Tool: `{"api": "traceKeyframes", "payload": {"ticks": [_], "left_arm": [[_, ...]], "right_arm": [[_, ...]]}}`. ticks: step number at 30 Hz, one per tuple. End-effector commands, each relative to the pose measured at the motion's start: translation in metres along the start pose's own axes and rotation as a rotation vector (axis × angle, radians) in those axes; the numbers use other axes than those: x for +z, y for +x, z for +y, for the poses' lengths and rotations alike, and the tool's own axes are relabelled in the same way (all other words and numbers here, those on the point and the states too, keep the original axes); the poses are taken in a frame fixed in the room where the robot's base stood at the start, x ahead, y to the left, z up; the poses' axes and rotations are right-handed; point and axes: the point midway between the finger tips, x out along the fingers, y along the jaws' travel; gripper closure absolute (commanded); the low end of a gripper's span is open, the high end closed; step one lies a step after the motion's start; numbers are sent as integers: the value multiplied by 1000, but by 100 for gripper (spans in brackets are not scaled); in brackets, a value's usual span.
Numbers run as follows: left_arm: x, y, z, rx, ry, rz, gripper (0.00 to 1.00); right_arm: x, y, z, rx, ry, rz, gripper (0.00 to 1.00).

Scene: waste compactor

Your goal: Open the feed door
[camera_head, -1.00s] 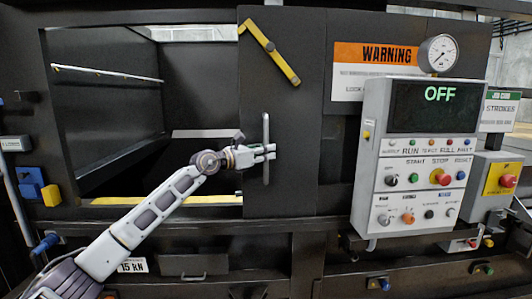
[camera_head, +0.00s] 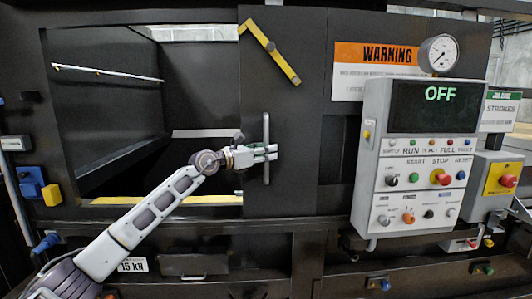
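The feed door (camera_head: 290,120) is a dark sliding panel with a vertical grey bar handle (camera_head: 266,125). To its left the feed opening shows a dark chamber. My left gripper (camera_head: 268,152) reaches in from the left and sits at the handle's middle, its fingers lying across the bar. Whether the fingers are closed on the bar is too small to tell. My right gripper is not in view.
A yellow latch bar (camera_head: 270,54) slants across the door's top. A control box (camera_head: 418,155) reading OFF juts out at the right, below a gauge (camera_head: 439,55) and beside a warning sign (camera_head: 350,70). A yellow sill (camera_head: 110,201) edges the opening.

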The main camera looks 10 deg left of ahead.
Motion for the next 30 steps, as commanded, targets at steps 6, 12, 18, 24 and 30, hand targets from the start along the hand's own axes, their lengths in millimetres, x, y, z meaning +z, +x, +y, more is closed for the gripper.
{"api": "traceKeyframes", "payload": {"ticks": [6, 12, 18, 24, 30], "left_arm": [[0, -12, 1, 1, 1, 0, 61], [-1, -30, 0, 1, 0, 1, 61], [-1, -50, 1, 1, 0, 2, 61], [-1, -70, 0, 1, 0, 1, 61], [-1, -89, 1, 1, 0, 2, 61]], "right_arm": [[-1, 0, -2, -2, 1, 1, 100], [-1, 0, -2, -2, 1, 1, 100], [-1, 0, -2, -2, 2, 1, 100], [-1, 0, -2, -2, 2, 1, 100], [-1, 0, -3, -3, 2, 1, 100]]}}
